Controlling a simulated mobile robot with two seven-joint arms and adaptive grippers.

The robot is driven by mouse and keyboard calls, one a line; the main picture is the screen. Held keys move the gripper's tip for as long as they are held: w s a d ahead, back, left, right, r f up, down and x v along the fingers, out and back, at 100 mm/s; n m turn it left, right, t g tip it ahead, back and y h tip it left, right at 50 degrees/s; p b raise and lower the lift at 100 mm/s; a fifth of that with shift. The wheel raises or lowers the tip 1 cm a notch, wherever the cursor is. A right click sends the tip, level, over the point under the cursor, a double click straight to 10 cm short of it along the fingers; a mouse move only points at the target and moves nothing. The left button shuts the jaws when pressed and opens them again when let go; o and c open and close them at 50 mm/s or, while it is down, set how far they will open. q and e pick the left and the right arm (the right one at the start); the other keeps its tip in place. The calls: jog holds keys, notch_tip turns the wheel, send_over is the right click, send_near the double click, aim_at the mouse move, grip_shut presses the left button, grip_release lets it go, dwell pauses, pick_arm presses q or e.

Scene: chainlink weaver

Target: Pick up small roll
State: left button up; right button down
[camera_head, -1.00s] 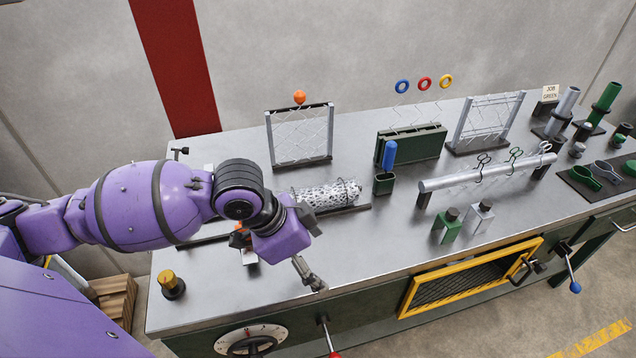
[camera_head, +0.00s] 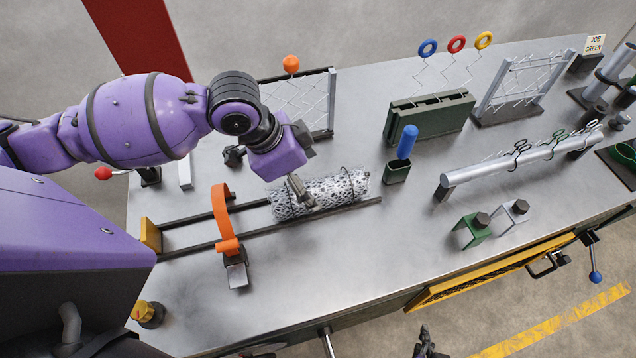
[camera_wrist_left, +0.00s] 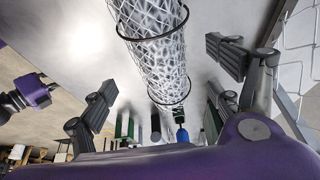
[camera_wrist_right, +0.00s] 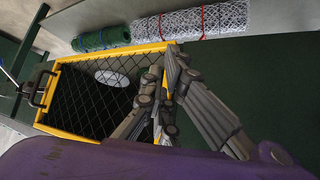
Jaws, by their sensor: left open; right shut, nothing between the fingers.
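A silvery-white mesh roll with dark bands (camera_head: 345,187) lies on rails on the bench in the head view. My left gripper (camera_head: 300,190) is over its left part, open. In the left wrist view the same roll (camera_wrist_left: 155,40) runs between the spread fingers (camera_wrist_left: 165,75); I cannot tell if they touch it. My right gripper (camera_head: 426,345) is low in front of the bench. In the right wrist view its fingers (camera_wrist_right: 168,85) are together and empty. Beyond them lie a green roll (camera_wrist_right: 100,38) and a white roll with red bands (camera_wrist_right: 222,16). I cannot tell which roll counts as small.
An orange strap (camera_head: 220,205) arches over the rails left of the roll. A mesh panel (camera_head: 305,105) stands behind. A blue-handled tool (camera_head: 407,142) and a long bar (camera_head: 515,160) are to the right. A yellow-framed mesh hatch (camera_wrist_right: 62,117) is near my right gripper.

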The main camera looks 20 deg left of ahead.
aim_at(311, 184)
pick_arm(q)
jog(key=shift+d+f, duration=0.2)
jog(key=shift+f, duration=0.35)
jog(key=x, duration=0.4)
jog(key=shift+w+f, duration=0.25)
jog(key=shift+w, duration=0.05)
jog(key=shift+f, duration=0.15)
jog(key=c, duration=1.3)
jog(key=shift+w, duration=0.1)
jog(key=c, duration=0.4)
jog(key=shift+r, duration=0.2)
pick_arm(e)
jog(key=shift+s+d, duration=0.1)
jog(key=shift+s, duration=0.1)
